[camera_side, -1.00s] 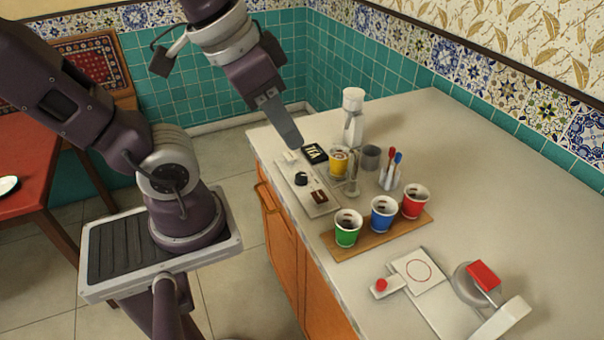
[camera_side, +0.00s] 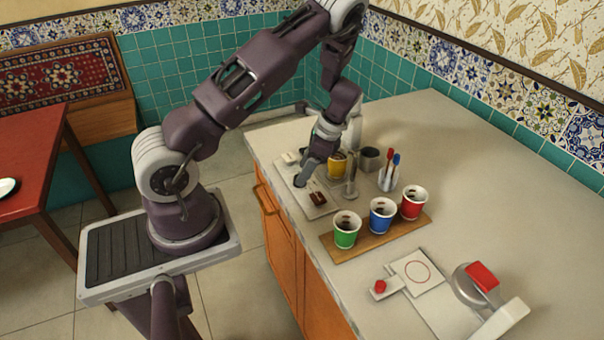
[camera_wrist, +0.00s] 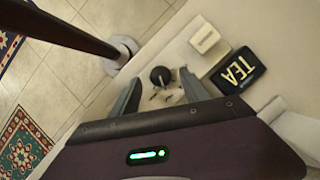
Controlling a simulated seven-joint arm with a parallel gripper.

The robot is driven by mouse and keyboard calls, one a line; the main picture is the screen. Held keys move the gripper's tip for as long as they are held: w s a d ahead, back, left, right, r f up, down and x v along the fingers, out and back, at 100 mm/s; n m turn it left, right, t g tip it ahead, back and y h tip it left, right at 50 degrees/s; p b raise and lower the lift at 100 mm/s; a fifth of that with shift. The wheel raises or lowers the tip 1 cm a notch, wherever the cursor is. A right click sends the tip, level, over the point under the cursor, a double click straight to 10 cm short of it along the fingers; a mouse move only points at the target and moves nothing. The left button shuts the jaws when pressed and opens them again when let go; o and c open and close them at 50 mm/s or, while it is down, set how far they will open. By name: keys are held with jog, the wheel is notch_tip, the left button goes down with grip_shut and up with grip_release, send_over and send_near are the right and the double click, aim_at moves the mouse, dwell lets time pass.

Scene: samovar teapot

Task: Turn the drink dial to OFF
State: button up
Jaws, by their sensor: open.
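The drink dial (camera_wrist: 160,76) is a round black knob on a pale control panel (camera_side: 322,209) at the counter's left edge. In the wrist view it lies between the two fingers of my gripper (camera_wrist: 160,90), near their tips. The fingers are apart, and I cannot tell whether either touches the dial. Small dark marks show on the panel beside the knob. In the side view my gripper (camera_side: 303,180) points down over the panel and hides the dial.
A black TEA sign (camera_wrist: 238,70) and a small white block (camera_wrist: 204,37) are close by. A yellow cup (camera_side: 337,165) stands behind the panel.

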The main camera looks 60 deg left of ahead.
jog(key=shift+x, duration=1.1)
grip_shut()
